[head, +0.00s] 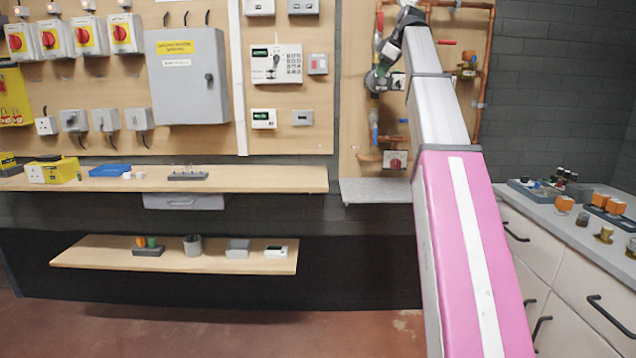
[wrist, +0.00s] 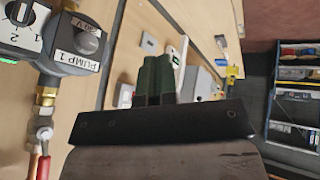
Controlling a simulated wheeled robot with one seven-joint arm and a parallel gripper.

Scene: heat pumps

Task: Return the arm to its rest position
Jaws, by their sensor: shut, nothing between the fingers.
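My arm (head: 455,190) reaches up and away in the head view, from the bottom right to the pipe panel at the top. Its far end is small there and mixes with the pipework, so I cannot make out the fingers in that view. In the wrist view my gripper (wrist: 156,64) shows as two dark green fingers side by side, closed together beyond a black bar, with nothing held. A grey unit labelled PUMP 1 (wrist: 82,48) is to the left of the fingers, apart from them in the picture.
Copper pipes (head: 487,70) run around the panel near the arm's end. A grey shelf (head: 372,192) sits below it. To the left are a grey control box (head: 187,78) and wooden shelves (head: 255,180) with small parts. A counter (head: 518,207) with fittings stands at right.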

